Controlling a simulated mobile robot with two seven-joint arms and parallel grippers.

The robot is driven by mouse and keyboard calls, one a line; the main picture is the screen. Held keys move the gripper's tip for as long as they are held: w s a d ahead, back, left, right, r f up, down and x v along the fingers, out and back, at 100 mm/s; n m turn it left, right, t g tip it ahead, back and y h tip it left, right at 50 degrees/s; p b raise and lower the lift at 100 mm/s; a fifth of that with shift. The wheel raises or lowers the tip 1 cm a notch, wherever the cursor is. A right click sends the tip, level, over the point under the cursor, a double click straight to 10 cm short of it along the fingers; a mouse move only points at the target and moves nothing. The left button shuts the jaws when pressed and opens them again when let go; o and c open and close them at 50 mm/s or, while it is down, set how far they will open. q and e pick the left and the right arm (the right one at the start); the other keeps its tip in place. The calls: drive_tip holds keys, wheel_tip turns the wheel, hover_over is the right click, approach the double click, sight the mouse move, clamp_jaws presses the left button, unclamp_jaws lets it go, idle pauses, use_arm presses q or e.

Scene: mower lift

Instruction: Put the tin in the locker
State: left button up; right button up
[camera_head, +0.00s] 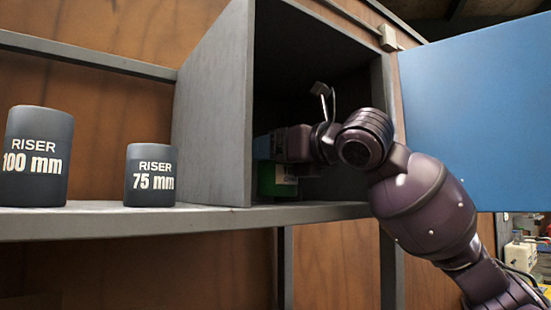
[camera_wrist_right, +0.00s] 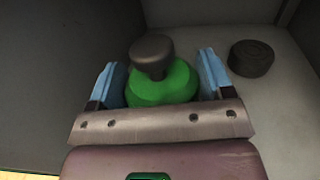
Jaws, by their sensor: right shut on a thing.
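The locker (camera_head: 222,110) is a grey open box on the shelf, with its blue door (camera_head: 475,110) swung open to the right. My right arm reaches into it. My right gripper (camera_head: 265,148) is inside the locker, shut on the green tin (camera_head: 278,182). In the right wrist view the green tin (camera_wrist_right: 165,85) with a dark cap stands between the blue fingertips of my right gripper (camera_wrist_right: 162,82). The arm hides part of the tin in the head view, and I cannot tell whether its base touches the locker floor. My left gripper is not in view.
A dark round puck-like thing (camera_wrist_right: 251,58) lies on the locker floor to the right of the tin in the wrist view. Two dark risers, 100 mm (camera_head: 37,155) and 75 mm (camera_head: 150,175), stand on the shelf (camera_head: 120,222) left of the locker.

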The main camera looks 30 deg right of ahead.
drive_tip(key=shift+a+f, duration=0.1)
drive_tip(key=shift+f, duration=0.4)
drive_tip(key=o, duration=1.2)
drive_tip(key=shift+f, duration=0.15)
